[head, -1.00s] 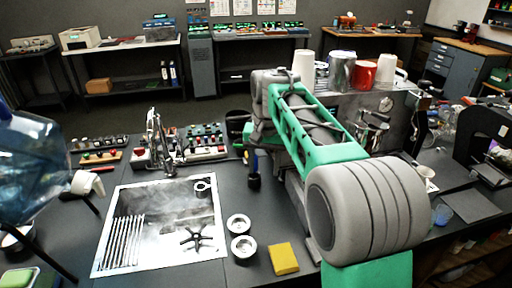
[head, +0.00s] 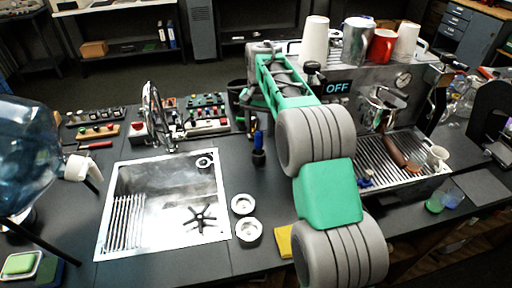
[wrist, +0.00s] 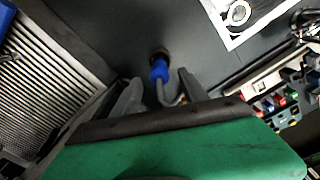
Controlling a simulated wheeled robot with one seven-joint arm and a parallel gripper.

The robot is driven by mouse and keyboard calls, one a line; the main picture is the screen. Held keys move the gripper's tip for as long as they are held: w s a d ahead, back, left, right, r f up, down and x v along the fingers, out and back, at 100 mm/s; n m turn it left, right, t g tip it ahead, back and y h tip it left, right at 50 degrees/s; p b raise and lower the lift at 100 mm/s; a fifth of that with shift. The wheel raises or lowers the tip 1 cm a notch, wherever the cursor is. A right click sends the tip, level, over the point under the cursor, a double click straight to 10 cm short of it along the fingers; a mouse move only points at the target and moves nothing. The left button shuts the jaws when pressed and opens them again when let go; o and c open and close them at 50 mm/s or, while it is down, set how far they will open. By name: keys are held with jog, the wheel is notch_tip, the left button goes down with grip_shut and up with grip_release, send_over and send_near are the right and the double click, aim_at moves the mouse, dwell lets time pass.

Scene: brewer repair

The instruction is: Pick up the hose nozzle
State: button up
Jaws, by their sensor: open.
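The hose nozzle has a blue grip and a dark round end. In the wrist view the nozzle (wrist: 160,70) lies ahead of my gripper (wrist: 160,78), in line with the gap between the fingers, with a grey hose curving back from it. My gripper is open, with one grey finger on each side and nothing clamped. In the head view the nozzle (head: 258,154) shows as a small blue and black piece right of the sink, beside my arm. My gripper is mostly hidden behind my arm there.
The espresso machine (head: 338,87) with cups on top stands right of the nozzle. The sink (head: 160,240) with a tall faucet (head: 153,110) is to the left. Control panels (head: 205,118) stand behind. Two round metal filters (head: 247,232) and a yellow sponge (head: 284,241) lie in front.

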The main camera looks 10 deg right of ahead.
aim_at(259, 146)
notch_tip(259, 146, down, 4)
jog(key=shift+r+p, duration=0.15)
jog(key=shift+p, duration=0.2)
jog(key=shift+s, duration=0.1)
grip_shut()
